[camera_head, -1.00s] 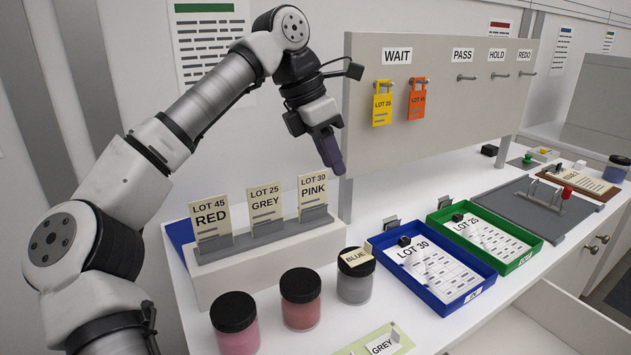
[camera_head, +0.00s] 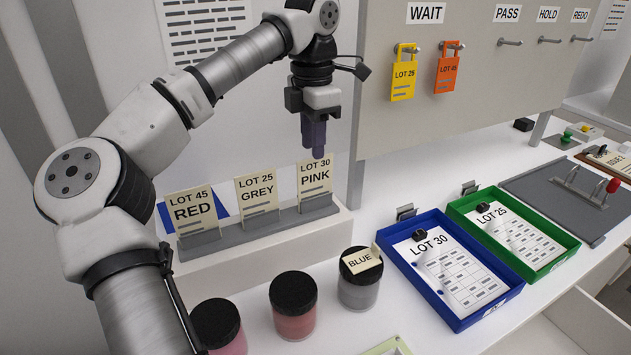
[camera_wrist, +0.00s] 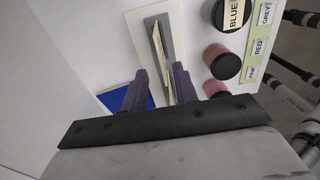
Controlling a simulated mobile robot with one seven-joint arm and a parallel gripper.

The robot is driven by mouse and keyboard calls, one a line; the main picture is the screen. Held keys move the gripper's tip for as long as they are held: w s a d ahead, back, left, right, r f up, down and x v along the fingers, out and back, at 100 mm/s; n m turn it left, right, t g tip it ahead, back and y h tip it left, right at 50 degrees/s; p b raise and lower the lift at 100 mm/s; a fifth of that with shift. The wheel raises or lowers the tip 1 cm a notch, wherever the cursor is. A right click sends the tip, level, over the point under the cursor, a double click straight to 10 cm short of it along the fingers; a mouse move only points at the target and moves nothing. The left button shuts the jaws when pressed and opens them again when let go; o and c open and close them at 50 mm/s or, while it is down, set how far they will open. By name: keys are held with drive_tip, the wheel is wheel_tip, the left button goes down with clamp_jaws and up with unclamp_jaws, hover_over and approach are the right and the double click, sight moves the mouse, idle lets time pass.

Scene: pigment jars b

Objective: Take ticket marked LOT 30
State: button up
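The ticket marked LOT 30 PINK (camera_head: 314,182) is a cream card standing upright at the right end of the grey slotted holder (camera_head: 240,234). My gripper (camera_head: 318,155) points down just above this card's top edge. In the wrist view my gripper (camera_wrist: 159,70) has its two dark fingers apart, with the cream cards (camera_wrist: 157,48) seen edge-on in the gap between them, lower down. I cannot tell whether a finger touches a card. The LOT 25 GREY card (camera_head: 257,192) and LOT 45 RED card (camera_head: 192,213) stand to the left in the same holder.
Jars stand in front of the holder, including a grey one (camera_head: 358,292) with a BLUE label. A blue tray (camera_head: 445,318) holds a LOT 30 sheet, beside a green tray (camera_head: 562,255). The hook board (camera_head: 440,130) rises close to the right, with yellow and orange tags under WAIT.

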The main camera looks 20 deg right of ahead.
sight(314, 177)
drive_tip(key=f+p, duration=0.2)
drive_tip(key=f, duration=0.5)
drive_tip(key=shift+d+f, duration=0.1)
drive_tip(key=shift+d, duration=0.1)
drive_tip(key=shift+s, duration=0.1)
drive_tip(key=shift+c, duration=0.4)
clamp_jaws()
